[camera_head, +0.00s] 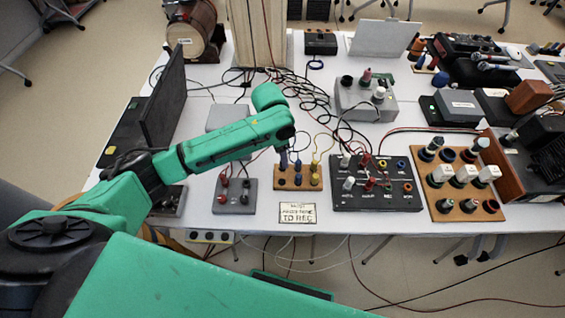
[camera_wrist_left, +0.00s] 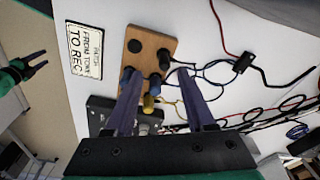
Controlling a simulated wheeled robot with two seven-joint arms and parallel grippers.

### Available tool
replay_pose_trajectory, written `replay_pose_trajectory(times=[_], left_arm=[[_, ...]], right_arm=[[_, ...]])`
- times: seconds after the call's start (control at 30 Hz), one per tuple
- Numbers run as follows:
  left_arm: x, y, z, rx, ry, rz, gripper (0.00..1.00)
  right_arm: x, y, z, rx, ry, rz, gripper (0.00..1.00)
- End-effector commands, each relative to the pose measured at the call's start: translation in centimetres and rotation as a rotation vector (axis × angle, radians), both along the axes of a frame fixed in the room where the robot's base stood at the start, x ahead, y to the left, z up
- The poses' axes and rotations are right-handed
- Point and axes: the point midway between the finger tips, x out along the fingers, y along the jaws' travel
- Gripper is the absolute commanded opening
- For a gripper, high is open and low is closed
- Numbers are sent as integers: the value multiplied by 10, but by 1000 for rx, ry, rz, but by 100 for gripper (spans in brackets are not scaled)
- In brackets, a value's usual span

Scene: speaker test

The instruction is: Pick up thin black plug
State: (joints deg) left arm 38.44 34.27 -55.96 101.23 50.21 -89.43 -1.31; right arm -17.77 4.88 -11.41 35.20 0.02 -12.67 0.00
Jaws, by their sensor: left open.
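A small wooden block (camera_head: 312,184) with coloured plugs and sockets lies near the table's front edge. In the left wrist view, the block (camera_wrist_left: 150,27) carries a dark plug with a thin lead (camera_wrist_left: 163,60), a blue plug (camera_wrist_left: 155,80) and a yellow plug (camera_wrist_left: 148,103). The dark one may be the thin black plug; I cannot tell for sure. My left gripper (camera_head: 284,158) points down over the block; its fingers (camera_wrist_left: 165,98) are apart, with nothing clearly held between them. The left finger partly covers the block. My right gripper (camera_wrist_left: 36,64) seems to show over the floor, small.
A grey box (camera_head: 234,196) stands left of the block, and a black panel with knobs (camera_head: 376,198) stands right. A paper label (camera_head: 297,213) lies in front. Loose cables cross the table behind. A black laptop (camera_head: 165,100) stands at the left.

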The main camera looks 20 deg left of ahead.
Motion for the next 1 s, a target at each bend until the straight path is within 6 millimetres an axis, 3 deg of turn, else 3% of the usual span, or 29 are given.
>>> replay_pose_trajectory(times=[0.3,0.53,0.67,0.7,1.0], left_arm=[[6,-2,-51,-1,1,-1,55],[6,-2,-55,0,-2,-2,55],[6,-2,-55,0,-2,-2,5],[6,-2,-55,0,-2,-2,0],[7,-2,-54,-1,-2,-2,0]], right_arm=[[13,1,10,2,-21,-1,50],[12,4,9,6,-20,-2,50],[12,7,9,11,-19,-3,50],[12,8,9,12,-20,-3,50],[10,8,9,12,-17,-2,50]])
